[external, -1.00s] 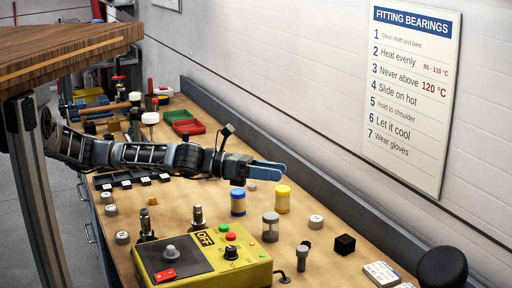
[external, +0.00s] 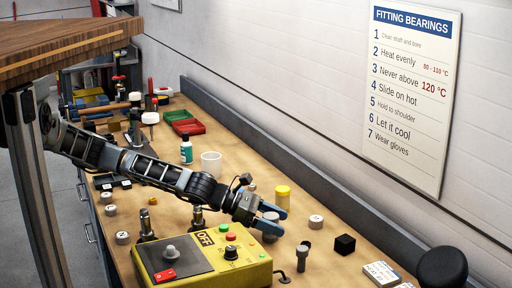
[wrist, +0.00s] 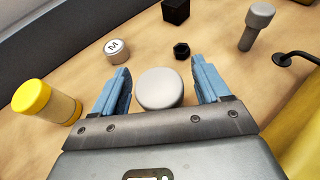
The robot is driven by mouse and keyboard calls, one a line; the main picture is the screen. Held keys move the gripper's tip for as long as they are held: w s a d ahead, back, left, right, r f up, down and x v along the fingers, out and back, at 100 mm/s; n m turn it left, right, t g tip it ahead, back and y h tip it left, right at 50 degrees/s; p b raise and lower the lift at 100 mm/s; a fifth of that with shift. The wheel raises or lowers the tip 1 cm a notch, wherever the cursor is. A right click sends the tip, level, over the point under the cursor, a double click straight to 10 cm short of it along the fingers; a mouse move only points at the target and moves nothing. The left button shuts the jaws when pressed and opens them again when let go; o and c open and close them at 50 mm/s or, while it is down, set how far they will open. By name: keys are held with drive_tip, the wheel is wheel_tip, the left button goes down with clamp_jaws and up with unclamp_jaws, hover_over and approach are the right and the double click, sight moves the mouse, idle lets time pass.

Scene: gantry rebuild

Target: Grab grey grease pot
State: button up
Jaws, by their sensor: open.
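The grey grease pot (wrist: 160,88) shows its round grey lid between the two blue fingers of my gripper (wrist: 161,68) in the wrist view. The fingers are open, with a visible gap on each side of the lid. In the external view my gripper (external: 275,219) is low over the bench at the pot, whose body (external: 269,238) is partly hidden by the fingers. I cannot tell exactly how far down the fingers reach.
A yellow-lidded pot (external: 283,197) stands close behind, and it is at left in the wrist view (wrist: 45,102). A white marked cap (wrist: 116,51), black nut (wrist: 181,50), black cube (external: 345,244) and grey-headed bolt (external: 303,253) are nearby. The yellow control box (external: 205,262) sits in front.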

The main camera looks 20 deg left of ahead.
drive_tip(key=shift+w+d+f, duration=0.1)
drive_tip(key=shift+d+f, duration=0.05)
drive_tip(key=shift+d, duration=0.15)
drive_tip(key=c, duration=1.1)
